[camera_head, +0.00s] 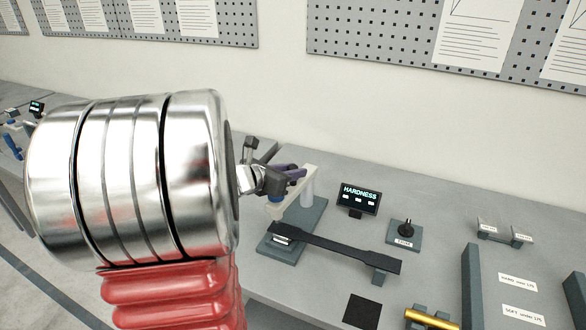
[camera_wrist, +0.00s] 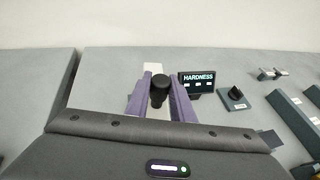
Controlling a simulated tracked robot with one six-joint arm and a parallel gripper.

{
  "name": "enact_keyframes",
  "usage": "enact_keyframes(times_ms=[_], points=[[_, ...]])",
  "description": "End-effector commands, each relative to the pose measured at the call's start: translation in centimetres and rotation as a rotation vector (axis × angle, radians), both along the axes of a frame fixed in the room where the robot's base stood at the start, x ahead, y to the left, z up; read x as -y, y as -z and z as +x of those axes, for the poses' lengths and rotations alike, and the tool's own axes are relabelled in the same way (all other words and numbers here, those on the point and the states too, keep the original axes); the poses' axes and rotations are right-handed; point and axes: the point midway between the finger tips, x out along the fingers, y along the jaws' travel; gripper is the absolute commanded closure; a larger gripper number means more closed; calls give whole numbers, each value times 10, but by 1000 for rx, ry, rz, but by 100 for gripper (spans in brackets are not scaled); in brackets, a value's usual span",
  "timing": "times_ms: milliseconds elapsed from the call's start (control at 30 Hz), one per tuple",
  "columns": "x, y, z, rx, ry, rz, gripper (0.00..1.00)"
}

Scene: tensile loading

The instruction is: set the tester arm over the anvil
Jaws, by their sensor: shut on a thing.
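The hardness tester stands on a teal base (camera_head: 312,215), with a pale column (camera_head: 307,189) and a pale tester arm (camera_head: 283,206) reaching from its top toward the near left. The arm's near end hangs above the anvil (camera_head: 283,240); I cannot tell whether it is exactly over it. My gripper (camera_head: 289,173) has its purple fingers at the tester arm. In the wrist view my gripper (camera_wrist: 161,76) is shut on a black round knob (camera_wrist: 160,90), with a finger on either side. The knob is hidden in the head view.
To the right are a dark stand (camera_head: 406,234), a brass cylinder (camera_head: 431,318) and labelled bays. My large arm link covers the left.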

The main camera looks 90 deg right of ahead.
Motion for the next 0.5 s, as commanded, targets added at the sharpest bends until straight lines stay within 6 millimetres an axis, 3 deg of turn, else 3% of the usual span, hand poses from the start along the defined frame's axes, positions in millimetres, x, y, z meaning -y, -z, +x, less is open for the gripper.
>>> enact_keyframes(times_ms=[500], points=[[-5,-1,-21,-2,22,-2,100]])
